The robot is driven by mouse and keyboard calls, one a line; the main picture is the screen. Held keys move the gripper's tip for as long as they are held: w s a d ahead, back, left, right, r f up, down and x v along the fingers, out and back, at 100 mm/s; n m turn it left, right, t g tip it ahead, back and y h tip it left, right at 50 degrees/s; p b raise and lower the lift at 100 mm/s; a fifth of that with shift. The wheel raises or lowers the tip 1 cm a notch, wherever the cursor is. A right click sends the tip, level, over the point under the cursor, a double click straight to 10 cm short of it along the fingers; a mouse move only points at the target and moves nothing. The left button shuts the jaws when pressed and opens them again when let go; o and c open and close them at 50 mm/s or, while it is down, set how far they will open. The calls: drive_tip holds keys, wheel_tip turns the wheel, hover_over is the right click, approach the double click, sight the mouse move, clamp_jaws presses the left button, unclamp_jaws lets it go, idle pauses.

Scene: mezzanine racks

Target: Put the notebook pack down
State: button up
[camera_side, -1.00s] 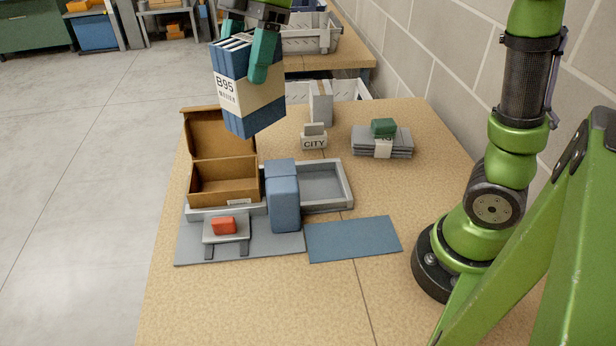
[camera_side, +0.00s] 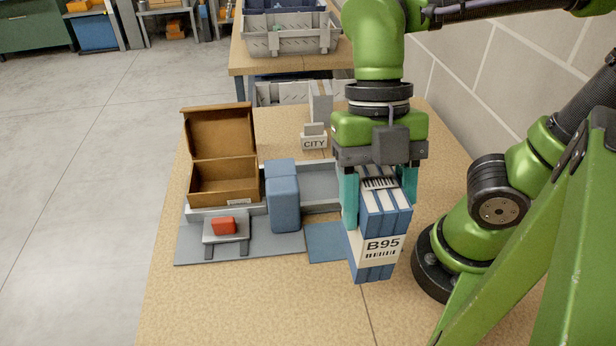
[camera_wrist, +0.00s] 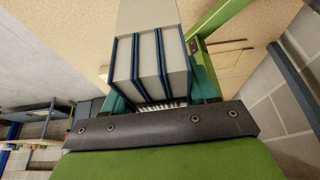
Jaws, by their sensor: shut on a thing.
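The notebook pack (camera_side: 377,238) is a bundle of several blue notebooks in a white band marked B95. My gripper (camera_side: 380,194) points down with its teal fingers shut on the pack's upper part. In the side view the pack is upright in front of the blue mat (camera_side: 325,243) and hides the mat's right part. I cannot tell whether its bottom touches the table or hangs above it. In the wrist view the pack (camera_wrist: 150,62) sits between the fingers, its page edges and blue covers showing.
A blue padded block (camera_side: 283,197) stands beside a grey tray (camera_side: 319,185). A CITY card holder (camera_side: 314,141) is behind. The front table is clear.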

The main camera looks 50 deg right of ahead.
wheel_tip(320, 180, down, 10)
drive_tip(key=shift+f, duration=0.1)
drive_tip(key=shift+w+a+f, duration=0.1)
drive_tip(key=shift+a+f, duration=0.05)
drive_tip(key=shift+f, duration=0.1)
drive_tip(key=w+a+f, duration=0.2)
drive_tip(key=w+a, duration=0.2)
drive_tip(key=a, duration=0.2)
drive_tip(key=w+a+f, duration=0.3)
drive_tip(key=w+a, duration=0.1)
drive_tip(key=a, duration=0.3)
drive_tip(key=shift+w, duration=0.3)
drive_tip(key=shift+a+f, duration=0.1)
drive_tip(key=o, duration=1.4)
drive_tip(key=shift+f, duration=0.1)
